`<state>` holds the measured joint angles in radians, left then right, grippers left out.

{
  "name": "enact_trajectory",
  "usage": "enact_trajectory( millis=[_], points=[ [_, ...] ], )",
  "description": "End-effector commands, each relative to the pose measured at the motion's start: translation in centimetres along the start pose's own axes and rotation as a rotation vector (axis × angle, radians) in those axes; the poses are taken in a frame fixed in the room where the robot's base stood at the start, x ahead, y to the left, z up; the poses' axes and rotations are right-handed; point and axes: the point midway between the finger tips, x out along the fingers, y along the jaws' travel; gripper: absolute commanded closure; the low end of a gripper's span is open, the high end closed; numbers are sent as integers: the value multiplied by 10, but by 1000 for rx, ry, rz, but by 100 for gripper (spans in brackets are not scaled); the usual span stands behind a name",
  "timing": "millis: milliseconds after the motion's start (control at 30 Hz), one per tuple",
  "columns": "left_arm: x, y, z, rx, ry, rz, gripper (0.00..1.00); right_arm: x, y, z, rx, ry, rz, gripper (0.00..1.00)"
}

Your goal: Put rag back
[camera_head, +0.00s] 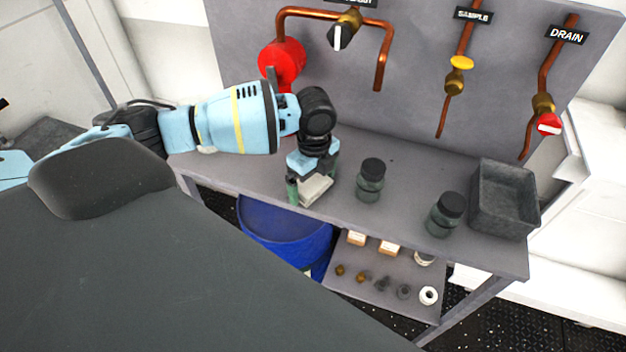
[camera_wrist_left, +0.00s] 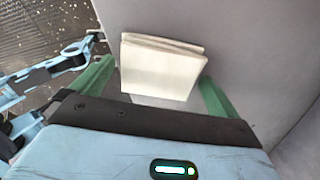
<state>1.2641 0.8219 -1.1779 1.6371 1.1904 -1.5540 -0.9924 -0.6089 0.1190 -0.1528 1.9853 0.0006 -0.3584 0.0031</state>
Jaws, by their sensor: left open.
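The rag (camera_head: 316,190) is a pale, folded cloth on the front left part of the grey bench top. My left gripper (camera_head: 311,180) is over it, pointing down, with its green fingers apart. In the left wrist view the rag (camera_wrist_left: 162,68) lies between the two open fingers of the gripper (camera_wrist_left: 155,90). Whether a finger touches the cloth I cannot tell. My right gripper is not in view.
Two dark-lidded jars (camera_head: 371,181) (camera_head: 444,216) and a grey bin (camera_head: 505,200) stand to the right on the bench (camera_head: 400,165). Pipes with valves (camera_head: 459,76) hang on the back panel. A blue drum (camera_head: 285,235) and a shelf with small parts (camera_head: 385,272) are below.

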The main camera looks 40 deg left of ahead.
Motion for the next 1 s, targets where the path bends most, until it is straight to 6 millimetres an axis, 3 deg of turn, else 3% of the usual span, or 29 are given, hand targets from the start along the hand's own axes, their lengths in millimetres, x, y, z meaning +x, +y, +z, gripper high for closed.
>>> enact_trajectory(
  millis=[600, 800, 1000],
  points=[
    [-104, -1, 0, -1, 1, -3, 0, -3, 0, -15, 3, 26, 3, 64],
    [-119, 0, 0, -1, 0, 0, 0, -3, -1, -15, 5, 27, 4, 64],
    [-121, 0, 0, 0, 1, 1, 0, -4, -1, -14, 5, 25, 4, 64]
  ],
)
